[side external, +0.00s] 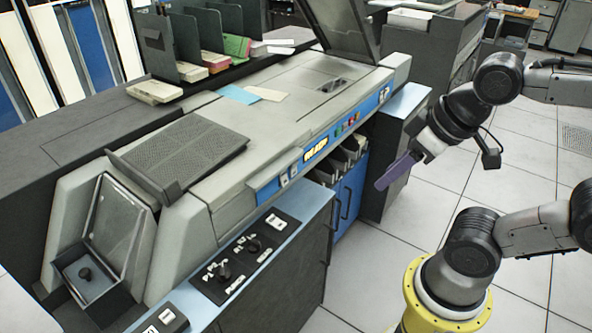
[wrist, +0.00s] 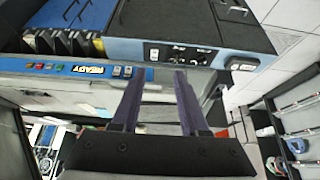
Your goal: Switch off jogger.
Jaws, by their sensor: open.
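A grey and blue card machine (side external: 290,112) stands in the middle of the side view. A black control plate (side external: 240,257) with two dark knobs and small pale labels lies on its blue front ledge; it also shows in the wrist view (wrist: 181,55). Nearer the ledge's left end is a small plate with a white switch (side external: 167,317), seen in the wrist view as well (wrist: 243,64). I cannot read which control is marked for the jogger, nor the switch's position. My gripper (side external: 384,186) has purple fingers, open and empty, in the air right of the machine, touching nothing.
A blue strip with coloured buttons and a lit READY sign (side external: 316,149) runs along the machine's front. Card pockets (side external: 340,160) sit below it.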

